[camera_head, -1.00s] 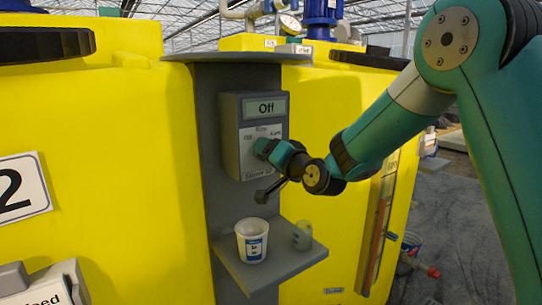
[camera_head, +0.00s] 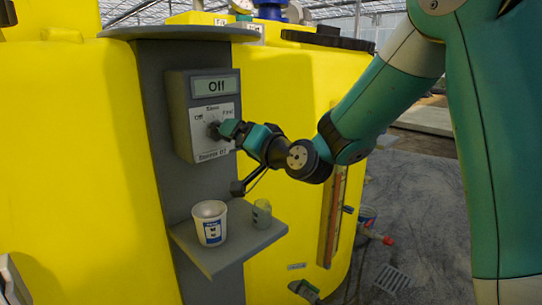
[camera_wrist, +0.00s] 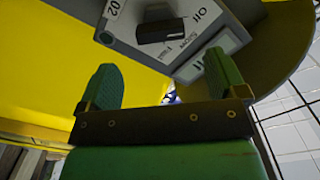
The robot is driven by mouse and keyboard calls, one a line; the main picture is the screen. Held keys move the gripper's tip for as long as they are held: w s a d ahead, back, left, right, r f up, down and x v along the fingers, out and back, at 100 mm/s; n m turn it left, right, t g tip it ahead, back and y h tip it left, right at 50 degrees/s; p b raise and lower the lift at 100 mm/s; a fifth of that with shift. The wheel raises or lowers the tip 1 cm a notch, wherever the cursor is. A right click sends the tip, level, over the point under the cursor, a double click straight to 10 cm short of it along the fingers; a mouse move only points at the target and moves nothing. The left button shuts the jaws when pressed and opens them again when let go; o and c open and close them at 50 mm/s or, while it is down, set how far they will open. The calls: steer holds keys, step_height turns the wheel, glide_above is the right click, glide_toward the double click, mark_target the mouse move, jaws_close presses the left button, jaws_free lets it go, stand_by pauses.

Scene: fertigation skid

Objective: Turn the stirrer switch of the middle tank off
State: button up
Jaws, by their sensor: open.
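The grey stirrer switch box (camera_head: 203,115) is mounted on a grey post between yellow tanks.
A grey shelf (camera_head: 222,262) below the box holds a white cup (camera_head: 210,222) and a small greenish beaker (camera_head: 261,213). A round grey canopy (camera_head: 180,32) overhangs the box. Open floor lies to the right.

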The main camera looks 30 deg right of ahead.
steer(key=b+v, duration=0.3)
steer(key=v, duration=0.7)
steer(key=shift+b, duration=0.3)
steer(key=s+a+f+n+g+y, duration=0.3)
steer(key=s+a+f+n+g, duration=0.5)
steer(key=a, duration=0.3)
steer(key=s+f+n+g+h, duration=0.4)
steer(key=s+g, duration=0.5)
steer(key=s, duration=0.5)
step_height(320, 180, up, 24)
steer(key=d+p, duration=0.1)
steer(key=p, duration=2.2)
steer(key=shift+s+f+p, duration=0.2)
steer(key=shift+s+p, duration=0.1)
steer(key=shift+p, duration=0.05)
